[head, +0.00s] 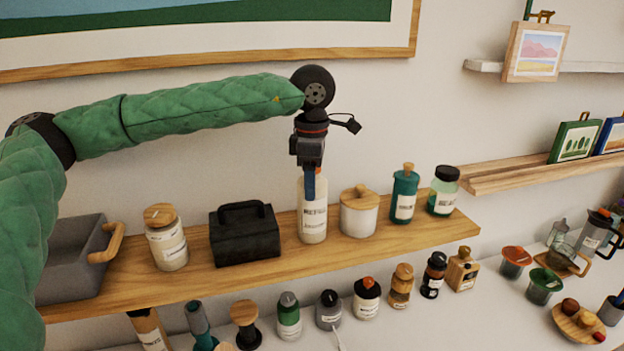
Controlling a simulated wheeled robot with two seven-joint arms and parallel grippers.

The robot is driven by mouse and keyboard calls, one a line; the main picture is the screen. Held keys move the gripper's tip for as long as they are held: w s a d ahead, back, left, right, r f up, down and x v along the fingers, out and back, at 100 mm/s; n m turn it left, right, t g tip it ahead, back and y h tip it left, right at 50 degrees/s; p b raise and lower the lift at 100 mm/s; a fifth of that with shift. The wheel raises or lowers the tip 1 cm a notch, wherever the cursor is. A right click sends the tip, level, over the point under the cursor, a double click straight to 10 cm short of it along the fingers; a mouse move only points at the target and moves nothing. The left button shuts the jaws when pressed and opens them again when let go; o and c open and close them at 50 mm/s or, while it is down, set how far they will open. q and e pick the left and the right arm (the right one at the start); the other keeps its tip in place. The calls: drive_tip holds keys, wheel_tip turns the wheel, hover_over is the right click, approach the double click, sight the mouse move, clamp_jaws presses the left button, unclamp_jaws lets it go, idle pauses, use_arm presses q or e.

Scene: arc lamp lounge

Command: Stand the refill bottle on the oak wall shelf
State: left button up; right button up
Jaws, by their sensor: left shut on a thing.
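The refill bottle (313,222) is a tall cream bottle with a printed label. It is upright at the oak wall shelf (200,278), between a black box and a white jar with a wooden lid. Its base appears to be at the shelf's top surface; I cannot tell for certain whether it touches. My left gripper (311,182) points down from above and is shut on the bottle's upper end. The gripper covers the bottle's top. My right gripper is not in view.
On the shelf are a grey bin (75,260), a labelled jar (166,238), the black box (245,235), the white jar (358,214), a teal bottle (404,197) and a green jar (443,192). Several bottles stand below. A picture ledge (520,172) is at right.

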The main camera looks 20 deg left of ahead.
use_arm(q)
drive_tip(key=o, duration=1.5)
drive_tip(key=shift+o, duration=0.2)
drive_tip(key=shift+r, duration=0.15)
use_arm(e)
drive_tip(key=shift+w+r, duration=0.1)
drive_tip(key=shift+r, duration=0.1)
use_arm(q)
drive_tip(key=shift+r+b, duration=0.25)
drive_tip(key=shift+b, duration=0.05)
wheel_tip(320, 180, up, 4)
drive_tip(key=shift+b, duration=1.25)
wheel_tip(320, 180, up, 6)
drive_tip(key=b, duration=0.2)
drive_tip(key=shift+r+b, duration=0.2)
drive_tip(key=shift+b, duration=0.2)
drive_tip(key=shift+r, duration=0.5)
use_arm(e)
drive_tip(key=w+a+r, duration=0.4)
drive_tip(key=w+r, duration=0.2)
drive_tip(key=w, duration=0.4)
use_arm(q)
drive_tip(key=shift+s+f, duration=0.1)
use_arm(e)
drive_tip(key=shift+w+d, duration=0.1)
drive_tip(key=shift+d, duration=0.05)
